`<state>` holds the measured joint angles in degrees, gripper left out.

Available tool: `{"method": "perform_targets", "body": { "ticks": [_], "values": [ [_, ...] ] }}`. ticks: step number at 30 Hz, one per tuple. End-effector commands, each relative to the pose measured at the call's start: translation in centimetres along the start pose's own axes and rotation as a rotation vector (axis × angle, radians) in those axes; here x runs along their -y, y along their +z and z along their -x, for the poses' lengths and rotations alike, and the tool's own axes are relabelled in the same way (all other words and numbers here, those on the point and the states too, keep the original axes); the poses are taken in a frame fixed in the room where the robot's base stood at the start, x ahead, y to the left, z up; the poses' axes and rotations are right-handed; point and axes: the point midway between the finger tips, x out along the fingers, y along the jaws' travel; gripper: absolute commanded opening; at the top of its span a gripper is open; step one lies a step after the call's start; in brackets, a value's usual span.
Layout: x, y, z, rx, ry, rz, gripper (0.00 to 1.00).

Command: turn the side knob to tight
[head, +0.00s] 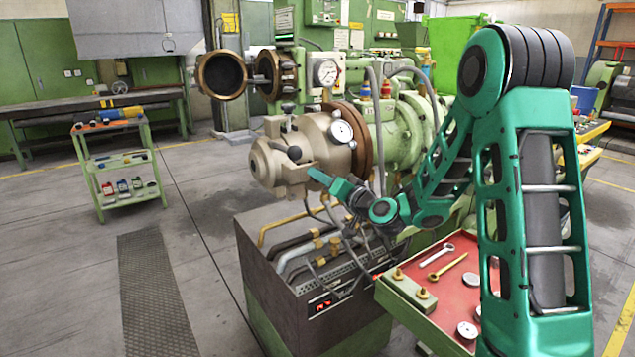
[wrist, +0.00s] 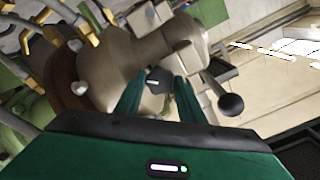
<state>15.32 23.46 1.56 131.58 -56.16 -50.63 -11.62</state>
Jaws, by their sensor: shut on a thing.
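The beige extruder head (head: 282,158) carries the knobs on its front and side. My gripper (head: 313,173) reaches its side from the right, low on the front end. In the wrist view my gripper (wrist: 158,92) has its two green fingers on either side of a small dark side knob (wrist: 158,79) with a white mark, and is shut on it. The head view does not show this knob clearly behind the fingers. Whether the knob stands at tight cannot be told. A black ball knob (wrist: 231,104) on a short arm is just right of the fingers.
A round gauge (head: 341,131) sits on the extruder head, close above my gripper. Below are pipes and a dark cabinet (head: 300,270). A red-topped table (head: 450,265) with tools stands at right. A green cart (head: 124,165) stands left, with open floor between.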

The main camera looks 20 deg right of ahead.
Motion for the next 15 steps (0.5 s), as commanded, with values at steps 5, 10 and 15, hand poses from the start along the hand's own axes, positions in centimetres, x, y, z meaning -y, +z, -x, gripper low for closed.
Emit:
{"method": "perform_targets", "body": {
  "ticks": [5, 10, 15],
  "values": [
    [0.26, 0.36, 0.02, 0.008, -0.003, -0.172, 0.13],
    [0.3, 0.37, 0.0, 0.008, -0.003, -0.332, 0.13],
    [0.33, 0.37, -0.01, 0.009, -0.002, -0.492, 0.13]
  ]
}}
